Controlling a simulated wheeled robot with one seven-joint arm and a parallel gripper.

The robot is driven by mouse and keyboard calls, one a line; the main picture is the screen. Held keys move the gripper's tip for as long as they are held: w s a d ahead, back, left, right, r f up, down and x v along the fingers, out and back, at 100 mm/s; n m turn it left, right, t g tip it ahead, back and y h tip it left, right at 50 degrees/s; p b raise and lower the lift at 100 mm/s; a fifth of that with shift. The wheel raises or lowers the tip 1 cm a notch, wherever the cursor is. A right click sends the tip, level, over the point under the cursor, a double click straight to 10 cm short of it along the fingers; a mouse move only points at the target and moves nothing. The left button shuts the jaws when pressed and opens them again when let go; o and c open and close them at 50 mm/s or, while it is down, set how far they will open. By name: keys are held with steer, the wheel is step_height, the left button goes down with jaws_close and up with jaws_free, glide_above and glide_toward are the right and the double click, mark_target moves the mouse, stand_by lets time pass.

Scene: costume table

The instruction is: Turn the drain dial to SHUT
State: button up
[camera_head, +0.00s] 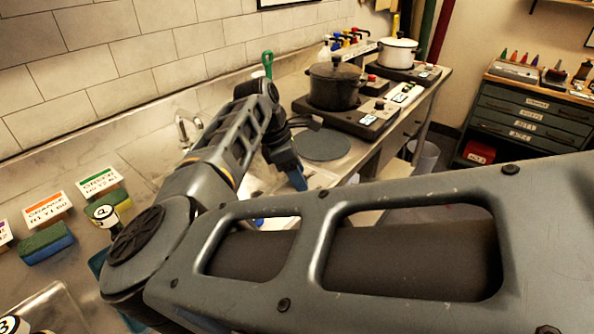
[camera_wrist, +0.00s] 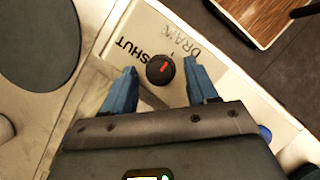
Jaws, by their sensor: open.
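The drain dial (camera_wrist: 160,70) is a round black knob with a red mark, on a pale plate (camera_wrist: 153,27) lettered SHUT and DRAIN. The red mark points up and right in the wrist view, toward the DRAIN side and away from the SHUT lettering. My gripper (camera_wrist: 159,67) is open, with one blue finger on each side of the dial in that view. I cannot tell whether the fingers reach down around it or hang above it. In the head view my gripper (camera_head: 294,178) is low over the counter by the sink, and I cannot make out the dial there.
A grey round disc (camera_wrist: 52,40) lies left of the plate; it also shows in the head view (camera_head: 321,145). A dark pot (camera_head: 334,84) stands on a burner behind my gripper. A wooden-topped piece (camera_wrist: 262,18) and dark floor lie beyond the plate.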

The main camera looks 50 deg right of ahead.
steer(key=c, duration=1)
steer(key=shift+c, duration=0.2)
